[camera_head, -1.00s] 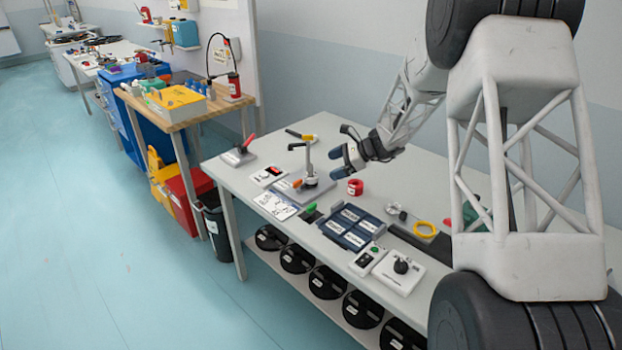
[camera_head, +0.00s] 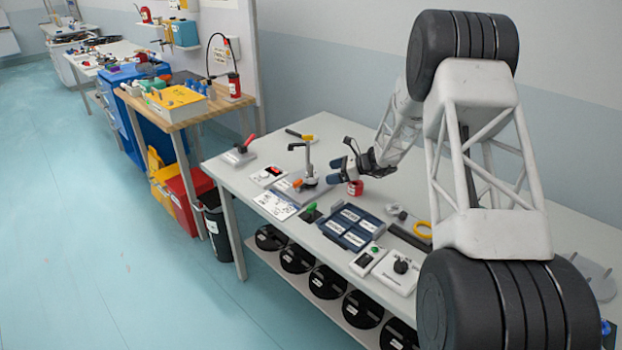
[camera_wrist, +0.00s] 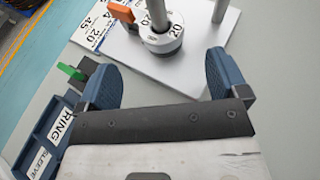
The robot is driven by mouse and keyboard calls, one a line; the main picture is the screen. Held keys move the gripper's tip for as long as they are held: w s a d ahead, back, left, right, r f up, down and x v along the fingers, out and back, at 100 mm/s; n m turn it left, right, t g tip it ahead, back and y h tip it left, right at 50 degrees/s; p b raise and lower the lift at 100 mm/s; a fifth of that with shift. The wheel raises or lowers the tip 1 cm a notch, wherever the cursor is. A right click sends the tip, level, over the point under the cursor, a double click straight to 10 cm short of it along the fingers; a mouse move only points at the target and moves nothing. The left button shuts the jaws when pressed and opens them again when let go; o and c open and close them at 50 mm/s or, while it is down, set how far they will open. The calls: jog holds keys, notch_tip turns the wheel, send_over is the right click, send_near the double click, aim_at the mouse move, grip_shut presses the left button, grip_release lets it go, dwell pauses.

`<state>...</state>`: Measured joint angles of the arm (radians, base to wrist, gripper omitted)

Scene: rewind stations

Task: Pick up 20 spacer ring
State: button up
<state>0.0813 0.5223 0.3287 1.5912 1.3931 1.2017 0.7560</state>
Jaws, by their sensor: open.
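A pale ring marked 20 (camera_wrist: 163,42) sits low around an upright grey post on a light plate (camera_wrist: 125,58) in the wrist view. The post stand (camera_head: 309,172) shows in the head view, where its ring is too small to read. My gripper (camera_head: 337,171) is low over the bench, to the right of the post. In the wrist view my gripper (camera_wrist: 165,84) is open and empty, with its two blue fingers spread. The ring is beyond the fingertips, between their lines and apart from them. The post's top is out of the wrist view.
An orange lever or clip (camera_wrist: 121,12) is beside the ring. A printed card (camera_wrist: 95,24) and a green-topped part (camera_wrist: 71,72) are at left. A blue tray (camera_head: 349,226) with labelled compartments is nearer the bench front. A red roll (camera_head: 356,188) stands close to my gripper.

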aim_at(314, 175)
jog(key=shift+x, duration=1.2)
jog(key=shift+x, duration=2.6)
jog(key=shift+w, duration=0.15)
jog(key=c, duration=1)
jog(key=shift+c, duration=0.2)
jog(key=shift+r, duration=0.15)
notch_tip(314, 175, up, 10)
